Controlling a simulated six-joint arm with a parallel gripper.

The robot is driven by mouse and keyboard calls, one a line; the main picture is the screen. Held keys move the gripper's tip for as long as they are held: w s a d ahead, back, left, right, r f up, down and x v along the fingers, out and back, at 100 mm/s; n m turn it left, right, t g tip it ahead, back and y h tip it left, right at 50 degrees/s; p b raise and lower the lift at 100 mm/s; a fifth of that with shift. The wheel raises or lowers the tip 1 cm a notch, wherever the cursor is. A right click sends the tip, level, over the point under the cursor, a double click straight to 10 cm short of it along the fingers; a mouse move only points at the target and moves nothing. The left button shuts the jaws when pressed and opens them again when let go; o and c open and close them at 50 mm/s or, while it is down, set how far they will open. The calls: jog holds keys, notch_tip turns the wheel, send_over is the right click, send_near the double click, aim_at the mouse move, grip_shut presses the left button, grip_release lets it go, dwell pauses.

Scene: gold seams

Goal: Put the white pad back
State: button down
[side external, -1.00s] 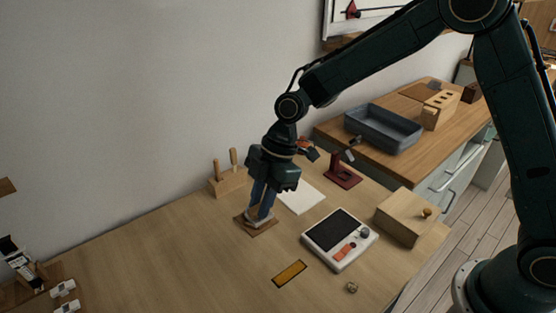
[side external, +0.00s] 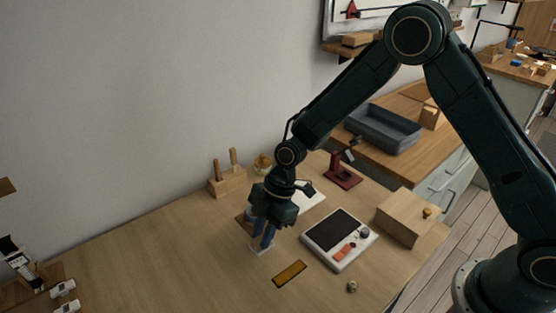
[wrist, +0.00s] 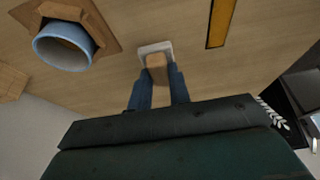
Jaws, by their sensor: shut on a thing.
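The white pad (wrist: 155,46) has a wooden block handle (wrist: 157,70) and sits between my blue fingers in the wrist view. My gripper (wrist: 158,80) is shut on that handle. In the side view the white pad (side external: 262,251) shows under my gripper (side external: 263,238), low at the tabletop; I cannot tell whether it touches. In the side view the mat (side external: 243,217) is partly behind my gripper and the cup is hidden.
A dark-edged amber strip (side external: 290,273) lies to the right of the pad. A white device (side external: 340,240) with a dark panel, a wooden box (side external: 403,217) and a maroon stand (side external: 342,172) are farther right. A wooden tool block (side external: 228,183) stands behind.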

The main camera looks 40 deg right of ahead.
jog(key=shift+f, duration=1.05)
jog(key=shift+f, duration=0.2)
jog(key=c, duration=1.3)
grip_release()
jog(key=shift+r, duration=0.1)
jog(key=v, duration=1.2)
jog(key=shift+r, duration=0.15)
